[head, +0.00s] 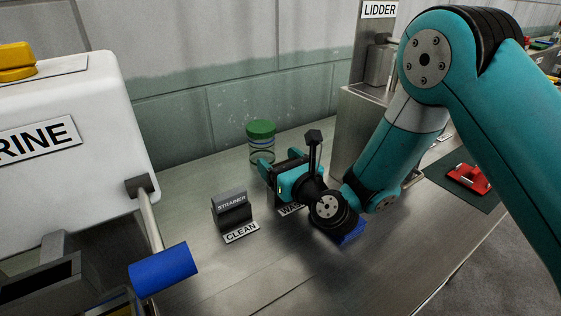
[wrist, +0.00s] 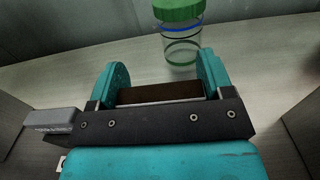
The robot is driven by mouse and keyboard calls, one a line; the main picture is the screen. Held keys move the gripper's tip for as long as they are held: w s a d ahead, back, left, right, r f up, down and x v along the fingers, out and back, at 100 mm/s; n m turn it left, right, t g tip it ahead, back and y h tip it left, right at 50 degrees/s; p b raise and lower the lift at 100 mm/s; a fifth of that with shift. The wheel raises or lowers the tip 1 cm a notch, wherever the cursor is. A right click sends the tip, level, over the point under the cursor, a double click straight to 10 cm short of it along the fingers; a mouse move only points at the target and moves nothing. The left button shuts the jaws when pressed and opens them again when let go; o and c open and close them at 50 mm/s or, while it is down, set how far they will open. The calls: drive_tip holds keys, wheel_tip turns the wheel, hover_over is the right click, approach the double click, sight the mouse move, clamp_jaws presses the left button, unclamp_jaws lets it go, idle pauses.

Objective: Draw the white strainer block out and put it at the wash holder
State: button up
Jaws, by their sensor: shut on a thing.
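My gripper (head: 280,168) is low over the bench beside the WASH label (head: 290,210), which it partly covers. In the wrist view, its two teal fingers (wrist: 163,80) are shut on a block (wrist: 160,93) with a dark brown face and a pale lower edge, which I take for the white strainer block. Most of the block is hidden by the gripper body. The wash holder is hidden behind my gripper and wrist in the head view, so I cannot tell whether the block touches it.
A dark grey STRAINER holder (head: 232,209) stands at the CLEAN label (head: 241,232), left of my gripper. A green-lidded clear jar (head: 262,143) stands just behind. The white brine tank (head: 70,125) and a blue-handled lever (head: 163,269) are at left. The lidder (head: 378,65) stands right.

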drive_tip(key=shift+f+b, duration=0.9)
drive_tip(key=shift+f, duration=0.15)
drive_tip(key=o, duration=0.9)
drive_tip(key=shift+o, duration=0.2)
drive_tip(key=shift+r, duration=0.15)
wheel_tip(320, 180, up, 20)
drive_tip(key=p, duration=1.9)
